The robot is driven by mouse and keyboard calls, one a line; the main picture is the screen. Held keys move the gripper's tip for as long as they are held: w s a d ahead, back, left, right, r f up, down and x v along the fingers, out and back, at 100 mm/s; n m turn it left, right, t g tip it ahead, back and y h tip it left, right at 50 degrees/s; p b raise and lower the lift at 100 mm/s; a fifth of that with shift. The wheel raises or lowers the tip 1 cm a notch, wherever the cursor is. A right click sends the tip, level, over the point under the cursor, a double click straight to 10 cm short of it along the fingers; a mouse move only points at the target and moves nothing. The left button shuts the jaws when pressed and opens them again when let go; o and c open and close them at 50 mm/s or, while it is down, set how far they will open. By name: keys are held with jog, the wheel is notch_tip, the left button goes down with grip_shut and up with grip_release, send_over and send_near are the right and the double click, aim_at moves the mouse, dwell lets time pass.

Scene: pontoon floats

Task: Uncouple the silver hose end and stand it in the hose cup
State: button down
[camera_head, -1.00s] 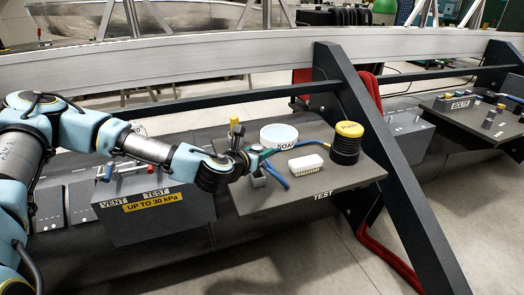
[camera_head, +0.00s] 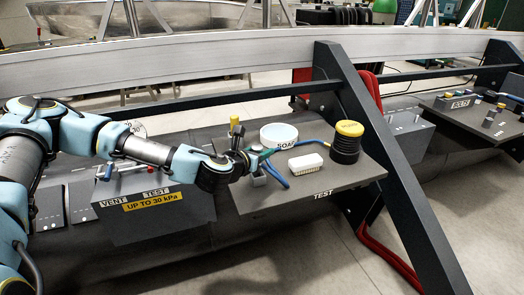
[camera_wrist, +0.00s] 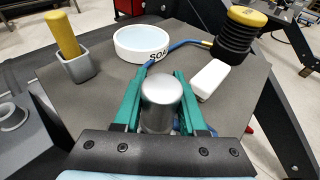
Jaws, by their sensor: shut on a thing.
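My gripper (camera_head: 258,158) is low over the grey TEST shelf, its green fingers closed on a silver cylinder, which I take for the silver hose end (camera_wrist: 162,98). The cylinder fills the space between the fingers in the wrist view; its lower end is hidden, so I cannot tell whether it is still coupled. A blue hose (camera_head: 277,177) shows beside the gripper, and a blue length (camera_wrist: 185,45) runs behind to a black ribbed body with a yellow cap (camera_wrist: 235,38). A grey square cup (camera_wrist: 78,68) holds an upright yellow-topped piece (camera_wrist: 66,35). I cannot tell which holder is the hose cup.
A white SOAP bowl (camera_head: 280,135) stands behind the gripper. A white brush (camera_head: 306,163) lies to its right. The grey box marked VENT and TEST (camera_head: 165,208) is left of the shelf (camera_head: 300,198). A dark slanted frame post (camera_head: 395,170) rises at right.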

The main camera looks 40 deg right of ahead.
jog(key=shift+f+b, duration=1.2)
jog(key=shift+f, duration=0.55)
jog(key=shift+c, duration=1.9)
grip_release()
jog(key=shift+a, duration=0.1)
jog(key=b+v, duration=0.1)
jog(key=v, duration=0.9)
jog(key=shift+s+a+r, duration=0.1)
jog(key=shift+a+r, duration=0.05)
jog(key=shift+a, duration=0.1)
jog(key=shift+s, duration=0.1)
